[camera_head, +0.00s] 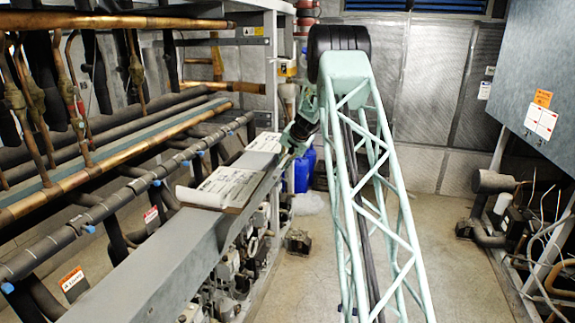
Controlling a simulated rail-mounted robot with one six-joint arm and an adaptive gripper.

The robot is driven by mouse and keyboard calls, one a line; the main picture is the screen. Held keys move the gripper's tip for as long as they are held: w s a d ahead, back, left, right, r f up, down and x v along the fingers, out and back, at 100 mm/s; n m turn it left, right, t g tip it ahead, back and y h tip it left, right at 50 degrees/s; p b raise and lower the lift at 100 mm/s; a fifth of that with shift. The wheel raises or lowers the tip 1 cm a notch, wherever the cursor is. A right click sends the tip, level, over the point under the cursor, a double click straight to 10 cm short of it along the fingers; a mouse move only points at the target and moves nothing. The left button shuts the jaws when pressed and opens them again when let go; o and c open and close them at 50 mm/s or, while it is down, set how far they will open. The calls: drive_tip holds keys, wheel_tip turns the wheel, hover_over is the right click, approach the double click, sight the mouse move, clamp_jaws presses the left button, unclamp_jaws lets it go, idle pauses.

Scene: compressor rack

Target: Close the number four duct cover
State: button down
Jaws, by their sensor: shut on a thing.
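A long grey duct (150,270) runs away from me on the left. A pale cover with dark writing (228,186) lies on its top, with its left edge raised. A second pale cover (265,143) shows farther along the duct. The writing is too small to read, so I cannot tell which is number four. My gripper (287,151) is at the duct's right edge, by the far cover, pointing down and left. It is shut on what looks like the edge of the far cover; the fingertips are small and partly hidden.
Copper and black pipes (130,160) with blue clamps run along the left of the duct. Valves and fittings (240,260) crowd below its right side. Blue containers (301,172) stand behind my arm. A grey cabinet (510,75) and loose wiring are at right.

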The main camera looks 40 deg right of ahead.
drive_tip(key=shift+w+a+r, duration=0.2)
drive_tip(key=shift+w+a, duration=0.15)
drive_tip(key=shift+w, duration=0.15)
drive_tip(key=c, duration=2.8)
unclamp_jaws()
drive_tip(key=shift+a, duration=0.1)
drive_tip(key=shift+s+r, duration=0.1)
drive_tip(key=shift+r, duration=0.05)
drive_tip(key=shift+v, duration=5.85)
drive_tip(key=shift+c, duration=0.8)
